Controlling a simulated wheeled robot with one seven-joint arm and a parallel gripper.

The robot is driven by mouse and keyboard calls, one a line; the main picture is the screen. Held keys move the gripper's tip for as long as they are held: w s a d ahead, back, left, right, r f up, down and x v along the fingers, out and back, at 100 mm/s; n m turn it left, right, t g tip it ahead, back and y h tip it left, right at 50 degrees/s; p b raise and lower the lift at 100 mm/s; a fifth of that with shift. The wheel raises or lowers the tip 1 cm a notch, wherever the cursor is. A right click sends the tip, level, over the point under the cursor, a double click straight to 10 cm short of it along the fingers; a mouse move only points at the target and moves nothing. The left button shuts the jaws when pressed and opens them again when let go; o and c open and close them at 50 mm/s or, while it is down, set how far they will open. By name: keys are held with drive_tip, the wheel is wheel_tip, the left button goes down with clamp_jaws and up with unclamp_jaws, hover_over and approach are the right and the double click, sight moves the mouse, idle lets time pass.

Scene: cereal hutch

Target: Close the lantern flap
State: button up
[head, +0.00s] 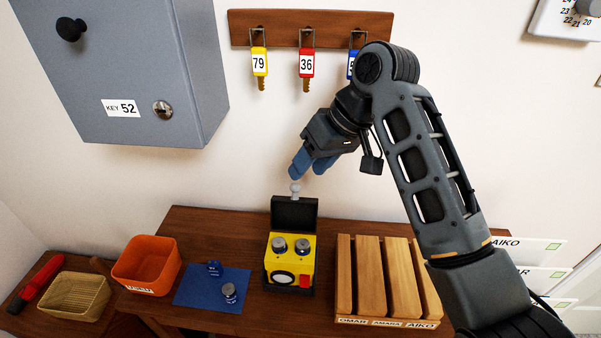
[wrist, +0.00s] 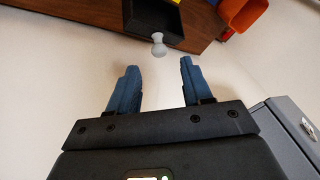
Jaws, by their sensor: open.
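The lantern (head: 290,262) is a yellow box with a round white lens and a red block on its front. Two silver-topped cylinders stand in its open top. Its black flap (head: 295,213) is raised upright at the back, with a light grey knob (head: 295,188) on its upper edge. In the wrist view the flap (wrist: 153,30) is at the top, and the knob (wrist: 158,44) lies beyond the fingertips, between their lines. My gripper (head: 308,168) is open and empty, just above the knob; the blue fingers (wrist: 158,68) appear apart from it.
A wooden rack (head: 372,275) stands right of the lantern. Left are a blue mat (head: 205,300) with small items, an orange bin (head: 146,264) and a wicker basket (head: 75,297). A grey key cabinet (head: 130,60) and a key rack (head: 310,20) hang on the wall behind.

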sight(296, 184)
drive_tip(key=shift+x, duration=2.35)
clamp_jaws()
